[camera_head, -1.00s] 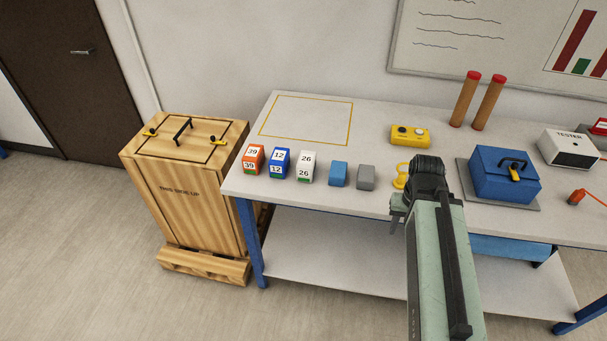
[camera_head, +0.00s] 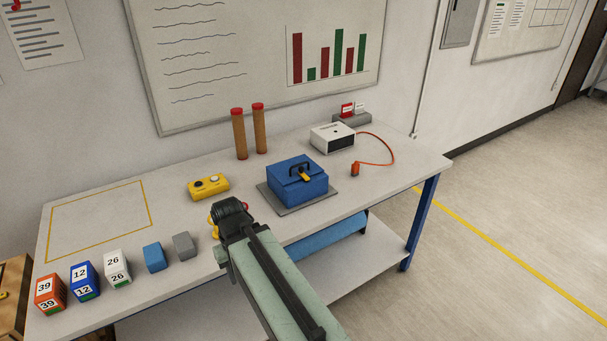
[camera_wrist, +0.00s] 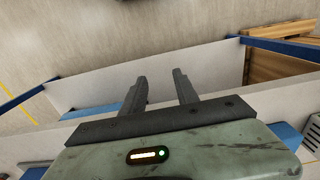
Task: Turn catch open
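A blue box (camera_head: 297,184) with a dark handle stands on a grey plate on the workbench, in the head view. A yellow catch (camera_head: 305,176) sits at the front edge of its lid; its exact turn is too small to tell. A wooden crate (camera_head: 12,315) is cut off at the left edge, with only a bit of a yellow fitting (camera_head: 3,295) showing. In the wrist view my gripper (camera_wrist: 159,77) has its two dark fingers apart with nothing between them. My arm is over the bench's front edge, left of the blue box and apart from it.
On the bench (camera_head: 390,175) are a yellow button box (camera_head: 208,187), two red-topped tubes (camera_head: 239,135), a tester (camera_head: 332,138) with an orange cable, and several small blocks (camera_head: 154,257). A yellow object (camera_head: 213,216) is partly hidden by my arm. Floor at right is clear.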

